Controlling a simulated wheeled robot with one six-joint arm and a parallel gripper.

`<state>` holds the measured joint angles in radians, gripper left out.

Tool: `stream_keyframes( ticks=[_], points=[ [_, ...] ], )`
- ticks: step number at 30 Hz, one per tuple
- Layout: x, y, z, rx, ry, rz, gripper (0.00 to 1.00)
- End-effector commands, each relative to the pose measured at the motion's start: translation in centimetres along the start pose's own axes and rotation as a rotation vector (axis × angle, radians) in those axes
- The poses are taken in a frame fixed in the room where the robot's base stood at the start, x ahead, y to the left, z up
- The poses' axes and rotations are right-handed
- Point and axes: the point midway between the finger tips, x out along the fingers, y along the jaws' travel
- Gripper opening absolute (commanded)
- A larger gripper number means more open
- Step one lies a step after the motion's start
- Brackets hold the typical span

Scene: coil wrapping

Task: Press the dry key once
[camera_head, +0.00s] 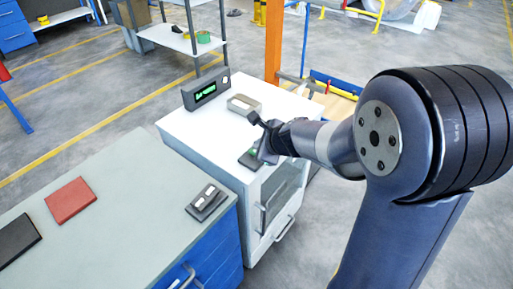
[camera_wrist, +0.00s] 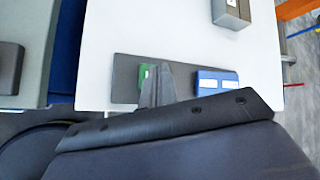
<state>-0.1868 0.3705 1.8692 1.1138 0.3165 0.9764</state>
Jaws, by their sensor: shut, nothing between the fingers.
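A dark key panel lies flat on the white cabinet top; it shows in the head view (camera_head: 247,160) and the wrist view (camera_wrist: 124,80). A green key (camera_wrist: 143,72) sits on the panel, partly hidden behind my fingers. I cannot read any lettering, so I cannot tell which key is the dry one. My gripper (camera_wrist: 157,74) is shut and empty, its tips over the panel beside the green key. It also shows in the head view (camera_head: 262,137). I cannot tell whether the tips touch anything.
A grey-green bench (camera_head: 120,200) on the left holds a red pad (camera_head: 70,200) and a small device (camera_head: 206,203). An orange post (camera_head: 273,45) rises behind the cabinet.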

Motion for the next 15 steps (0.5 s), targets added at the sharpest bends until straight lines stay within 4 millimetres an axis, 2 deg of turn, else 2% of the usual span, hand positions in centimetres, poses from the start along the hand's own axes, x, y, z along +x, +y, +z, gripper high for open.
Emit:
stream_keyframes(
  ticks=[4, 15],
  points=[
    [-0.85, -0.59, 0.61, 0.0, 0.0, 0.001, 0.0],
    [-0.91, -0.66, 0.67, 0.0, 0.0, 0.0, 0.0]
  ],
)
